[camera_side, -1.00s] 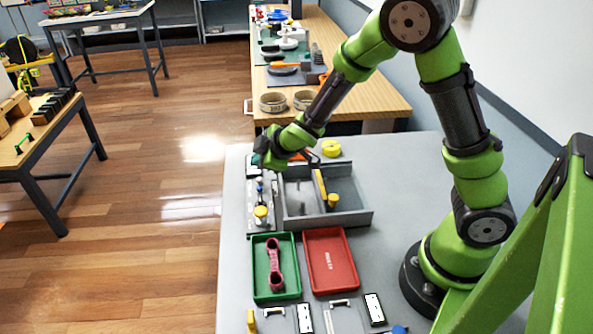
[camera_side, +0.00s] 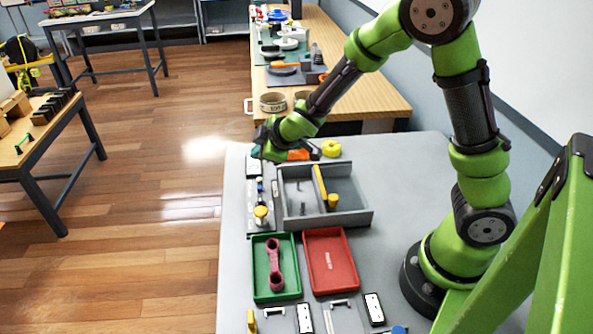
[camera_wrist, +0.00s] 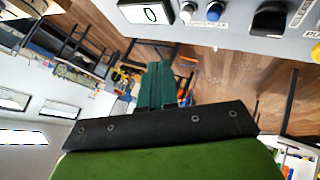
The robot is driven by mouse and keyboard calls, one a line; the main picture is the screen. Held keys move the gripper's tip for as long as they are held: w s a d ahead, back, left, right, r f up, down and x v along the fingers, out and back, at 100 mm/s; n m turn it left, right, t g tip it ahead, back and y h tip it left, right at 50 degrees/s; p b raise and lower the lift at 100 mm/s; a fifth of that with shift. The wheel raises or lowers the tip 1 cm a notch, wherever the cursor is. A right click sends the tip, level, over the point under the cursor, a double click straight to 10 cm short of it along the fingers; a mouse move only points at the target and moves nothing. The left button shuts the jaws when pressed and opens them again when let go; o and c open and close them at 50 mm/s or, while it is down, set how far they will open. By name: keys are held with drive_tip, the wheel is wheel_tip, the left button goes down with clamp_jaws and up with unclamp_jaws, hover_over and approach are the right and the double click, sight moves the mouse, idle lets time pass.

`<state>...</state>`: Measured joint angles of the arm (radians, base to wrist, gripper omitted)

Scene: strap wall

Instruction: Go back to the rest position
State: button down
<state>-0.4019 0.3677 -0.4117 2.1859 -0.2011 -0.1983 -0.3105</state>
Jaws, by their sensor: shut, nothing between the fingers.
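My gripper (camera_side: 263,143) is at the far left end of the table in the side view, above the top of the grey panel strip (camera_side: 252,222). Its fingertips are small and partly hidden there. In the wrist view my gripper (camera_wrist: 160,82) shows as dark green fingers closed together, with nothing between them. The wrist view looks past the fingers toward the floor and far benches.
A grey divided bin (camera_side: 357,217) with a yellow-handled piece (camera_side: 320,184) stands right of the strip.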

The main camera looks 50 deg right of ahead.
drive_tip(key=s, duration=0.1)
drive_tip(key=s+f+m+g, duration=0.1)
drive_tip(key=m, duration=0.1)
drive_tip(key=shift+s+d+f+g, duration=0.15)
drive_tip(key=shift+s+f+g, duration=0.15)
drive_tip(key=shift+s, duration=0.1)
drive_tip(key=s+a+r+m+y, duration=0.2)
drive_tip(key=s+r+m, duration=0.8)
drive_tip(key=s+r, duration=0.7)
drive_tip(key=s+a, duration=0.1)
drive_tip(key=s, duration=0.3)
drive_tip(key=shift+a+y, duration=0.2)
drive_tip(key=shift+y, duration=0.1)
drive_tip(key=c, duration=1.8)
unclamp_jaws()
drive_tip(key=shift+w, duration=0.1)
